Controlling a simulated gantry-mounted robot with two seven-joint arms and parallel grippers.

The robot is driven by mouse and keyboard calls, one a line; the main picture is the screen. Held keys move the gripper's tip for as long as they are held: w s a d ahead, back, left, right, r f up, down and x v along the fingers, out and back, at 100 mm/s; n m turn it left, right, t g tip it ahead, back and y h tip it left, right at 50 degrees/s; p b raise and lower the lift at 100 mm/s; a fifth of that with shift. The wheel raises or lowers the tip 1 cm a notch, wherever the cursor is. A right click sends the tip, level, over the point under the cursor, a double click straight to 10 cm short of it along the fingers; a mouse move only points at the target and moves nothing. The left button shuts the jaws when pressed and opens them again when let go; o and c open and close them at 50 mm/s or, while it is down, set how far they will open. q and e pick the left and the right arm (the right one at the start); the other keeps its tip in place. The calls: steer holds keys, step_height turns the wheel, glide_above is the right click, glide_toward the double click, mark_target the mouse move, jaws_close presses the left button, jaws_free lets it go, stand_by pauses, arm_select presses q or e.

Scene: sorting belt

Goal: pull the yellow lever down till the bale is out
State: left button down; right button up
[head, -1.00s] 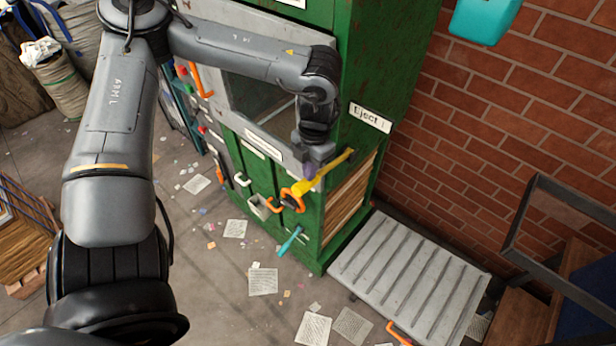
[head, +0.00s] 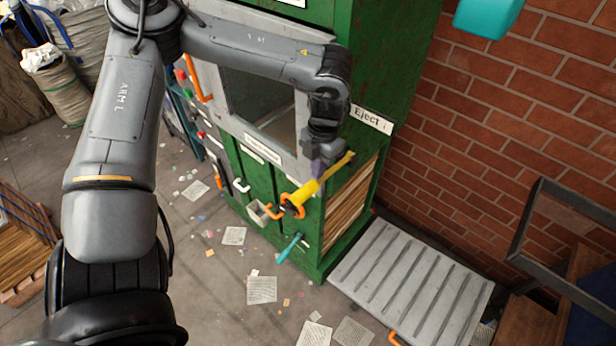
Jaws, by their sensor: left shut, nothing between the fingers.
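The yellow lever (head: 304,192) sticks out from the side of the green baler (head: 385,65), below the "Eject" label (head: 371,119). My left gripper (head: 318,168) is shut with nothing held, at the top of the lever, and partly covers it. I cannot tell whether its fingers touch the lever. The bale (head: 350,208) shows as a brown, layered face in the opening at the baler's side, still inside the frame. My right gripper is out of view.
A grey ribbed platform (head: 410,285) lies on the floor beside the baler's opening. A teal handle (head: 290,248) and orange handles stick out of the baler's front. Papers litter the floor. A brick wall (head: 500,110) stands at the right.

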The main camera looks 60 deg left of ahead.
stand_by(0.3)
arm_select(q)
steer(key=shift+w+r, duration=0.1)
steer(key=shift+r, duration=0.45)
step_height(320, 180, up, 10)
steer(key=b, duration=0.1)
steer(key=shift+w+a, duration=0.2)
steer(key=shift+w, duration=0.25)
steer(key=shift+f, duration=0.1)
